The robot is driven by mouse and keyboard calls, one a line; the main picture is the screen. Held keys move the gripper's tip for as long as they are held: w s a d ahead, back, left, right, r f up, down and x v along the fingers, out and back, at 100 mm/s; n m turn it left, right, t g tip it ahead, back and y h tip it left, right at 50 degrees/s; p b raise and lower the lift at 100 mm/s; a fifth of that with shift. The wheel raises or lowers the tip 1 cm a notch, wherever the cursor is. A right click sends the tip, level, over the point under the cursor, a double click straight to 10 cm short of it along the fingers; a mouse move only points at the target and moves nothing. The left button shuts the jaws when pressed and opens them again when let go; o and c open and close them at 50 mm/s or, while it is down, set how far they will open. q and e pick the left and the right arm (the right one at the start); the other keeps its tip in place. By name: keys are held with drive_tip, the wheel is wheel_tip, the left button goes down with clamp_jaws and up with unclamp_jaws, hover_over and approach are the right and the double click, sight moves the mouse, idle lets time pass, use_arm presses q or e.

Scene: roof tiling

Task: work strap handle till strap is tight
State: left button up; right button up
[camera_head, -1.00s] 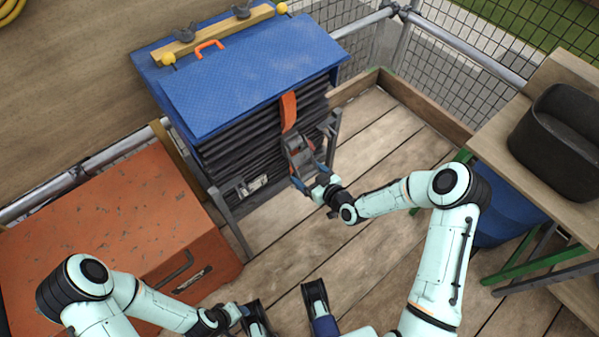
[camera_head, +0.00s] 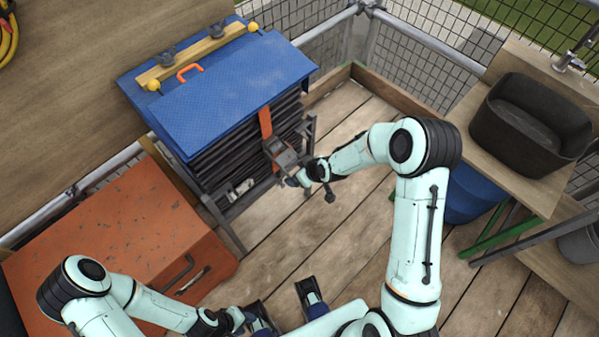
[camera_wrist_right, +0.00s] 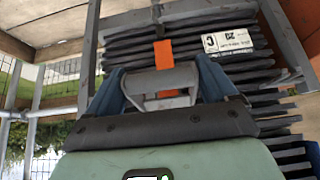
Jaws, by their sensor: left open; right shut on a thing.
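An orange strap (camera_head: 265,122) runs down the front of a stack of dark sheets (camera_head: 235,150) under a blue cover (camera_head: 235,85). A grey metal ratchet handle (camera_head: 281,155) sits at the strap's lower part. My right gripper (camera_head: 292,178) is shut on the handle's outer end. In the right wrist view, the blue fingers (camera_wrist_right: 165,85) lie on both sides of the grey handle (camera_wrist_right: 165,78), with the orange strap (camera_wrist_right: 163,54) behind it. I cannot tell how taut the strap is. My left gripper (camera_head: 283,297) is open and empty at the bottom of the head view, apart from the stack.
An orange-red chest (camera_head: 110,225) stands left of the stack. A wooden bench (camera_head: 495,165) with a black tub (camera_head: 530,125) is at the right, with a blue barrel below. Railings and mesh close off the back. The plank floor (camera_head: 300,235) before the stack is clear.

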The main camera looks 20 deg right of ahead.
drive_tip(key=shift+w+r, duration=0.1)
drive_tip(key=shift+r, duration=0.7)
drive_tip(key=o, duration=1.3)
drive_tip(key=shift+f, duration=0.1)
drive_tip(key=p+v, duration=0.3)
drive_tip(key=v, duration=1)
drive_tip(key=shift+r, duration=0.2)
